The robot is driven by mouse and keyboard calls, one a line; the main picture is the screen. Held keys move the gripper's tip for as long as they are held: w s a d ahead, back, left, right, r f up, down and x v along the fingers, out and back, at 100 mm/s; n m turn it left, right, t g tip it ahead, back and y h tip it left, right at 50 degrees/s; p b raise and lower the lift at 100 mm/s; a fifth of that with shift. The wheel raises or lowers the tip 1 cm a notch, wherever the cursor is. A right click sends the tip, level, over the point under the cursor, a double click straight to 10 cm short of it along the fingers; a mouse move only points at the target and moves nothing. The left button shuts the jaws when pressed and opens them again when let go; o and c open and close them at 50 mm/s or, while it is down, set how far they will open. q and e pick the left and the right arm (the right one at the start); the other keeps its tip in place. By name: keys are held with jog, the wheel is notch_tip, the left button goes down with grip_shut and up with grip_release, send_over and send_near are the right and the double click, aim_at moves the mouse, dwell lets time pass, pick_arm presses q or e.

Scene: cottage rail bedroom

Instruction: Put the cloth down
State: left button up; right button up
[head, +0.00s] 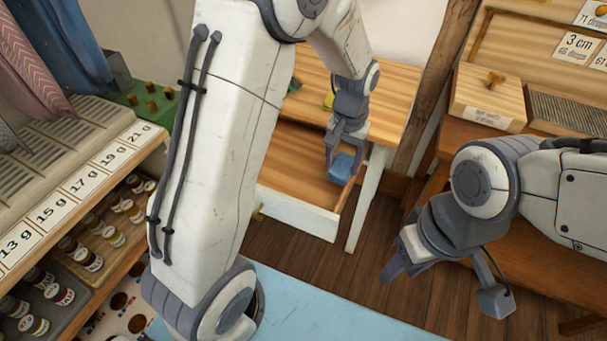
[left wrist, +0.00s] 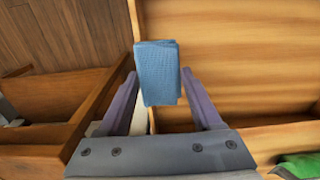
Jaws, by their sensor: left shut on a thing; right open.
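A folded blue cloth (head: 341,168) is held in my left gripper (head: 344,152), over the right side of an open wooden drawer (head: 290,160) in the head view. In the left wrist view the cloth (left wrist: 158,72) sits between the two finger tips, with the drawer edge and wooden boards below it. I cannot tell how high it is above the wood. My right gripper (head: 402,258) is open and empty, over the floor to the right of the drawer.
A wooden tabletop (head: 385,90) is above the drawer. A lidded wooden box (head: 489,97) stands on the right-hand bench. A rack with several small jars (head: 92,240) is at left. A light blue surface (head: 330,318) is in front. Bare floor (head: 380,230) lies between.

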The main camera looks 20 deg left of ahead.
pick_arm(q)
send_over(311, 186)
notch_tip(311, 186, down, 4)
jog(key=shift+d+f+b, duration=0.1)
jog(key=shift+f+b, duration=0.05)
jog(key=shift+b, duration=0.25)
jog(key=shift+f+b, duration=0.5)
jog(key=shift+f, duration=1.5)
jog(key=shift+f, duration=0.1)
jog(key=o, duration=1.3)
jog(key=shift+o, duration=0.2)
notch_tip(311, 186, up, 12)
jog(key=f+p, duration=0.1)
jog(key=p, duration=0.2)
jog(key=s+d+r+m, duration=0.4)
jog(key=s+d+r, duration=0.2)
jog(key=s+d, duration=0.6)
jog(key=s+d+m+h, duration=0.1)
jog(key=s+d+m, duration=0.1)
jog(key=s, duration=0.9)
jog(key=shift+s+r+m, duration=0.3)
jog(key=shift+s+m, duration=0.05)
jog(key=shift+m, duration=0.15)
